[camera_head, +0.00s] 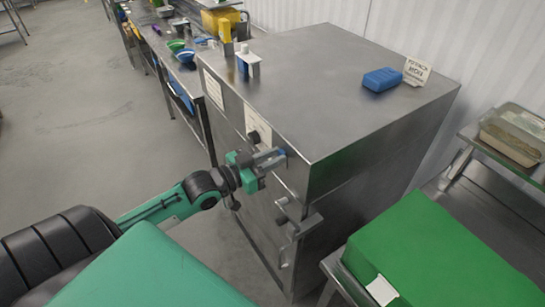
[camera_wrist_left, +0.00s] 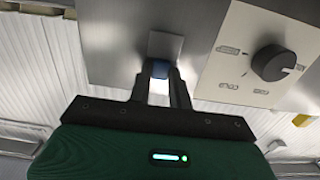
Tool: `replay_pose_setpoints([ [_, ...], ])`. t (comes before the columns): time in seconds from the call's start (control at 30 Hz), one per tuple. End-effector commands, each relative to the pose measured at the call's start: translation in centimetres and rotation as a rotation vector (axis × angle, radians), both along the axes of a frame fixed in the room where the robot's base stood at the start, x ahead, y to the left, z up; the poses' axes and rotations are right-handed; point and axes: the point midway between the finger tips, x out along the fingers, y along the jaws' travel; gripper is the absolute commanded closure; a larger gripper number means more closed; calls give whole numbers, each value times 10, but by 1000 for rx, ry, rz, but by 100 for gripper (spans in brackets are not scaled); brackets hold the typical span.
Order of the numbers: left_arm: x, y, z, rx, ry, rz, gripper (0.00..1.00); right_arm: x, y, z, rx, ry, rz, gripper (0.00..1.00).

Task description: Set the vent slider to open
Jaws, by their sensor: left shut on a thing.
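The fingers cover most of the knob, and I cannot read the slider's position. My right gripper is not in view.
A black dial (camera_wrist_left: 273,62) on a white label panel sits beside the slider. Door handles (camera_head: 298,222) stick out lower on the cabinet front. A blue block (camera_head: 381,79) and a small sign (camera_head: 416,72) stand on top. A green box (camera_head: 435,255) stands at right.

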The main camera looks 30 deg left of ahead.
Motion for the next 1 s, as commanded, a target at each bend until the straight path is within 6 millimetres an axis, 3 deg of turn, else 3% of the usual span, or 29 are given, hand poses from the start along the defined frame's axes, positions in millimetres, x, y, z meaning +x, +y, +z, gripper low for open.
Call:
replay_pose_setpoints([
  [0.03,1,0,7,-3,-17,0,78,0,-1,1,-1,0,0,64],
  [0.13,1,0,7,-2,-18,0,59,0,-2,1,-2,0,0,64],
  [0.57,-5,3,3,-1,-9,0,58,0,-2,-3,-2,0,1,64],
  [1.0,-48,20,1,0,-8,-1,58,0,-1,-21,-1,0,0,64],
])
